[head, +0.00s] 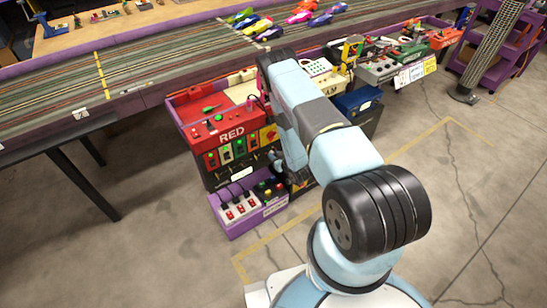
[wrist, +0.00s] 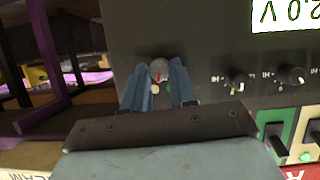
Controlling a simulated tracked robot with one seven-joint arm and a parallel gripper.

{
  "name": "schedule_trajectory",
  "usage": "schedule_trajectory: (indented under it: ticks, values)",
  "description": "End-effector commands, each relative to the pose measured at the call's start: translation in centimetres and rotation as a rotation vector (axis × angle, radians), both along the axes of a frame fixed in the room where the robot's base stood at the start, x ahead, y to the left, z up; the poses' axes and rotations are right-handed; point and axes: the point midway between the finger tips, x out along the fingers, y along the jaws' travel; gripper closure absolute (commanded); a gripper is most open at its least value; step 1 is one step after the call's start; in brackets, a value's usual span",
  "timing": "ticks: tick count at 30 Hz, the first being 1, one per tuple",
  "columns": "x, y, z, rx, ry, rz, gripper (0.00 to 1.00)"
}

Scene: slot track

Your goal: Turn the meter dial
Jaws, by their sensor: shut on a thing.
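The meter dial (wrist: 159,70) is a small round grey knob with a red pointer mark on a dark panel (wrist: 200,35) in the wrist view. My gripper (wrist: 160,78) has its two blue fingers closed around the dial, one on each side. The finger pads cover part of the dial's sides. A white readout (wrist: 288,15) with green digits shows upside down at the top right and is cut off; "2.0 V" is legible. In the head view my gripper is mostly hidden behind my arm, at the red station's (head: 224,129) right side.
Two black knobs (wrist: 237,80) (wrist: 290,76) sit right of the dial, with coloured switches (wrist: 300,135) nearby. In the head view a purple box (head: 245,205) with switches sits below the red station. The slot track (head: 150,65) with several cars runs behind.

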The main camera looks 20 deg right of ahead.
Motion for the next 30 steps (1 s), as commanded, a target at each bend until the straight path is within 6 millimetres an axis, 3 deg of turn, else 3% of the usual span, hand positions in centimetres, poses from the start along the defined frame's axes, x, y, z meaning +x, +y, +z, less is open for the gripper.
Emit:
schedule_trajectory:
  ticks: [21, 30]
  values:
    - [-0.45, 0.95, -0.56, -0.515, -0.159, 0.008, 1.00]
    - [-0.52, 0.99, -0.68, -0.649, -0.201, 0.008, 1.00]
